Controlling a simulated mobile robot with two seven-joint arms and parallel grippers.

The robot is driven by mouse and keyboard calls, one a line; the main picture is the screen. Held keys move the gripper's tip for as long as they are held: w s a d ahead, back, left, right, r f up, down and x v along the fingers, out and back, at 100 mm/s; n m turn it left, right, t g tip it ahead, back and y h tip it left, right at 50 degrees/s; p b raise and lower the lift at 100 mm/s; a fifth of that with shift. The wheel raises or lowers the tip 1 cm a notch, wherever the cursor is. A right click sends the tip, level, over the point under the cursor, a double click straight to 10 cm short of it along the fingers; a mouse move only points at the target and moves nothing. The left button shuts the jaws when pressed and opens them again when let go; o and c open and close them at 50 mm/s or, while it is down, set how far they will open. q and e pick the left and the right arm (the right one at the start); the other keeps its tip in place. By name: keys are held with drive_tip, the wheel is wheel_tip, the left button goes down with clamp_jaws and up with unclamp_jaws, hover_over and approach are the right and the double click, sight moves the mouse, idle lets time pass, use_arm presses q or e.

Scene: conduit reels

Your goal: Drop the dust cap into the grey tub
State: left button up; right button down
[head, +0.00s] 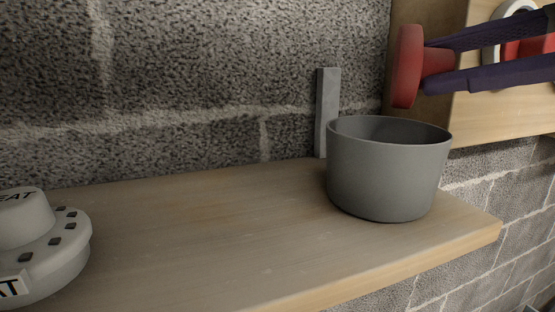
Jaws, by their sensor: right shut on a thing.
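The dust cap (406,66) is red, with a wide round flange and a narrower stem. My right gripper (436,62) comes in from the right with dark purple fingers and is shut on the cap's stem. It holds the cap in the air, above the rim of the grey tub and near its right half in the picture. The grey tub (385,180) stands upright on the wooden shelf near its right end. Its opening faces up, and its floor is hidden by the near wall. My left gripper is not in view.
A pale round fitting (50,249) with dark square slots and lettering sits on the wooden shelf (210,235) at the left. A grey upright bracket (327,112) stands behind the tub. A wooden panel (500,110) is on the block wall at right. The shelf's middle is clear.

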drive_tip(key=shift+c, duration=1.8)
unclamp_jaws()
